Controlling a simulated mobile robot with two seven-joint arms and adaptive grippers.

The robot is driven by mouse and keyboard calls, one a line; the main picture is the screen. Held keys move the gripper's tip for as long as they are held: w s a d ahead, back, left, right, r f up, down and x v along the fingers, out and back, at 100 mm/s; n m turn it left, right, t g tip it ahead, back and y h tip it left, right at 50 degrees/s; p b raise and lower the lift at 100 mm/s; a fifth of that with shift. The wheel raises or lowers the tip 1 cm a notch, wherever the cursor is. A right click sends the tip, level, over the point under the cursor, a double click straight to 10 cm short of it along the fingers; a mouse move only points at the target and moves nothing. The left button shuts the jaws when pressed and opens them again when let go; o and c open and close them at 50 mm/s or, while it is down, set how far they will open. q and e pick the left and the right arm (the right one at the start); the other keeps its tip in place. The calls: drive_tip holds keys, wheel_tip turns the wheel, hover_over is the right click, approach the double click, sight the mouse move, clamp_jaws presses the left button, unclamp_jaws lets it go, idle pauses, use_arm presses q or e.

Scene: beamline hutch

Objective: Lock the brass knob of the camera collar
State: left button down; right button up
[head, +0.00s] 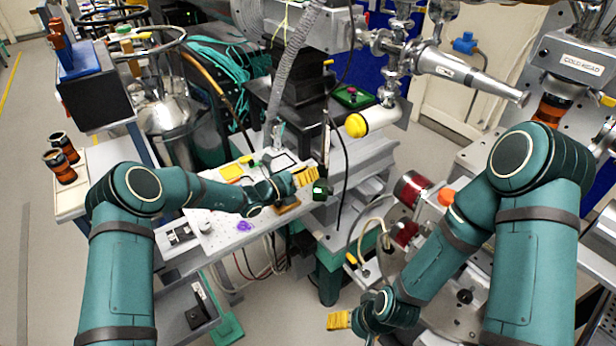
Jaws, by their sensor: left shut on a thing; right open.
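My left gripper (306,176) has yellow fingers and reaches right over the white bench, at the foot of a dark upright post (326,148). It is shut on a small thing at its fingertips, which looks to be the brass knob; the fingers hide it. A small dark green block (321,190) sits just below and right of the fingertips. I cannot make out the camera collar clearly, nor how far the knob is turned. My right gripper (339,320) is open and empty, low at the bottom centre, well away from the post.
A white bench top (222,238) with a yellow tray (231,172) and a purple item (244,226) lies under my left forearm. Red-ended cylinders (411,188) and hoses stand near my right arm.

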use_arm(q)
drive_tip(key=shift+s+d+f+m+b, duration=0.15)
drive_tip(key=shift+m+b, duration=0.1)
drive_tip(key=shift+m, duration=0.45)
drive_tip(key=shift+w+a+f+m+b, duration=0.1)
drive_tip(key=shift+m+b, duration=0.15)
drive_tip(key=shift+m, duration=0.45)
drive_tip(key=c, duration=0.7)
unclamp_jaws()
drive_tip(key=shift+d, duration=0.1)
drive_tip(key=shift+c, duration=0.2)
drive_tip(key=shift+r, duration=0.1)
drive_tip(key=shift+s+a, duration=0.2)
drive_tip(key=shift+a, duration=0.35)
drive_tip(key=v, duration=1.1)
drive_tip(key=shift+d, duration=0.1)
